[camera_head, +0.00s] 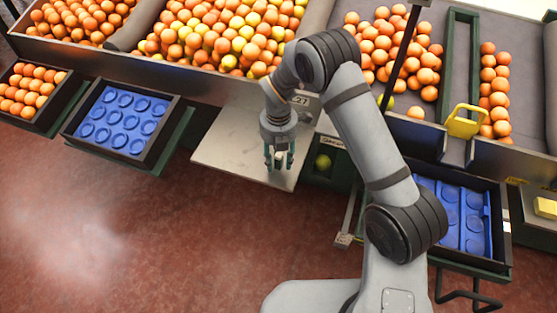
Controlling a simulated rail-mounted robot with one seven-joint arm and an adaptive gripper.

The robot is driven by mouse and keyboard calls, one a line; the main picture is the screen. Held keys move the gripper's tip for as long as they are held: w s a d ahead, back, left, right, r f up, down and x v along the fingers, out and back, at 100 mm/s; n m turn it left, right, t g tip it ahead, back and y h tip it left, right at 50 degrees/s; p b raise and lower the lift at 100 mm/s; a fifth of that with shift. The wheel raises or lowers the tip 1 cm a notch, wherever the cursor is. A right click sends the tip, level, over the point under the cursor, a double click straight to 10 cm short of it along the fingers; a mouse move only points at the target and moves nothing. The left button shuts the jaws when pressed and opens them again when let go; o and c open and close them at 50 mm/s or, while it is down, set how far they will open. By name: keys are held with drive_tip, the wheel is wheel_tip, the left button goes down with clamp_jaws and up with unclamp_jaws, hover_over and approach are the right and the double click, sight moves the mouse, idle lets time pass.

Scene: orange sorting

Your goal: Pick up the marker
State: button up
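My gripper (280,163) hangs pointing down over the front part of a pale grey work plate (225,147). Its two dark greenish fingers appear apart, with a small gap between them. Something pale shows between the fingers, but it is too small to tell whether it is an object or part of the gripper. I cannot make out a marker anywhere in this view; it may be hidden by my gripper or arm, or be too small to see.
Sloped bins of oranges (215,35) lie behind the plate. A black crate with a blue tray (122,122) stands left, another blue tray (452,215) right. A yellow-green fruit (323,162) sits in an opening beside the plate. A yellow handle (464,122) stands right.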

sight(278, 154)
drive_tip(key=r, duration=1)
drive_tip(key=shift+w+a, duration=0.1)
drive_tip(key=shift+w, duration=0.1)
drive_tip(key=shift+r, duration=0.1)
